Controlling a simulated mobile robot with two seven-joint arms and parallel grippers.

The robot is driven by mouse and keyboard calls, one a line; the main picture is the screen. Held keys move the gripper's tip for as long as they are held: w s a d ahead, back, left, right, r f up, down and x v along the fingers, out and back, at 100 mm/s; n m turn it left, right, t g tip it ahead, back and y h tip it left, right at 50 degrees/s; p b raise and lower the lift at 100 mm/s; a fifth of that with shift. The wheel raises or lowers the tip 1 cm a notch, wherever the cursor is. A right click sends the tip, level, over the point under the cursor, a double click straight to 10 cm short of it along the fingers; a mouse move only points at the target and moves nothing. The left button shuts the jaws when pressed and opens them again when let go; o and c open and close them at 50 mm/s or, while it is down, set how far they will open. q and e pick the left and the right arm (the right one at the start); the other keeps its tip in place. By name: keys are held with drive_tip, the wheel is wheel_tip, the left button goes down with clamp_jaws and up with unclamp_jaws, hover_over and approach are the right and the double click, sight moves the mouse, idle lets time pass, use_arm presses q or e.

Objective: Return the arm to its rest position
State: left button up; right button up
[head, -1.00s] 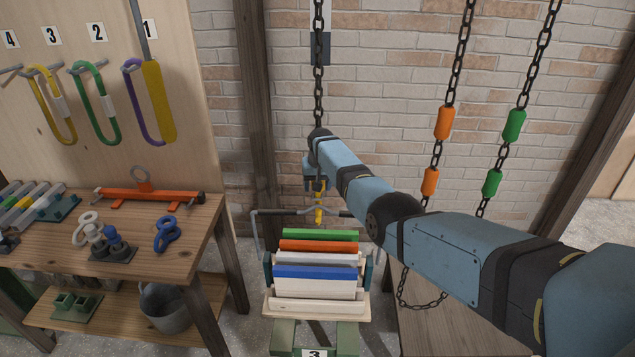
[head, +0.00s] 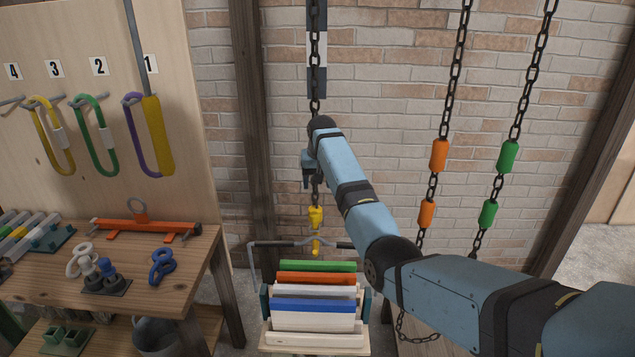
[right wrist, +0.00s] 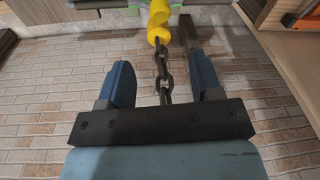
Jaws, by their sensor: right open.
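My right gripper (head: 308,172) is open beside the middle hanging chain (head: 315,75). In the right wrist view the two blue fingers of the gripper (right wrist: 157,62) stand apart with the dark chain (right wrist: 164,75) between them; I cannot tell whether they touch it. The yellow hook (head: 316,217) hangs on the chain below the gripper and also shows in the right wrist view (right wrist: 158,22). It is at the dark handle bar of the rack of coloured boards (head: 318,340). My right arm reaches in from the lower right. My left gripper is not in view.
The wooden workbench (head: 190,243) on the left carries an orange bar (head: 145,226) and shackles. Numbered slings hang on the board (head: 200,120) behind it. Two chains with orange (head: 439,156) and green (head: 507,157) sleeves hang right of the arm, before the brick wall (head: 400,60).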

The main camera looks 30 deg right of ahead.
idle(0.4)
drive_tip(key=s+a+f+n+t+h, duration=0.1)
drive_tip(key=s+a+f+n, duration=0.15)
drive_tip(key=s+f, duration=0.8)
drive_tip(key=s+a+f+n+h, duration=0.1)
drive_tip(key=s+a+f, duration=0.2)
drive_tip(key=s+f, duration=0.8)
drive_tip(key=s+a+r+n+y, duration=0.1)
drive_tip(key=s+a+r, duration=0.2)
drive_tip(key=s, duration=0.8)
drive_tip(key=s+a+r+n+t, duration=0.1)
drive_tip(key=s+a+r, duration=0.25)
drive_tip(key=s, duration=0.75)
drive_tip(key=s+a+r+n+y, duration=0.1)
drive_tip(key=s+a+r, duration=0.2)
drive_tip(key=s, duration=0.8)
drive_tip(key=w+a+f+t+y+p, duration=0.1)
drive_tip(key=w+a+f+t, duration=0.2)
drive_tip(key=f, duration=0.3)
drive_tip(key=w+a+f+t+y+p, duration=0.1)
drive_tip(key=w+a+f+t+y, duration=0.1)
drive_tip(key=f, duration=0.4)
drive_tip(key=shift+w+a+f+n+t, duration=0.15)
drive_tip(key=shift+w+a+n+t, duration=0.35)
drive_tip(key=shift+a+t, duration=0.55)
drive_tip(key=shift+w+d, duration=0.15)
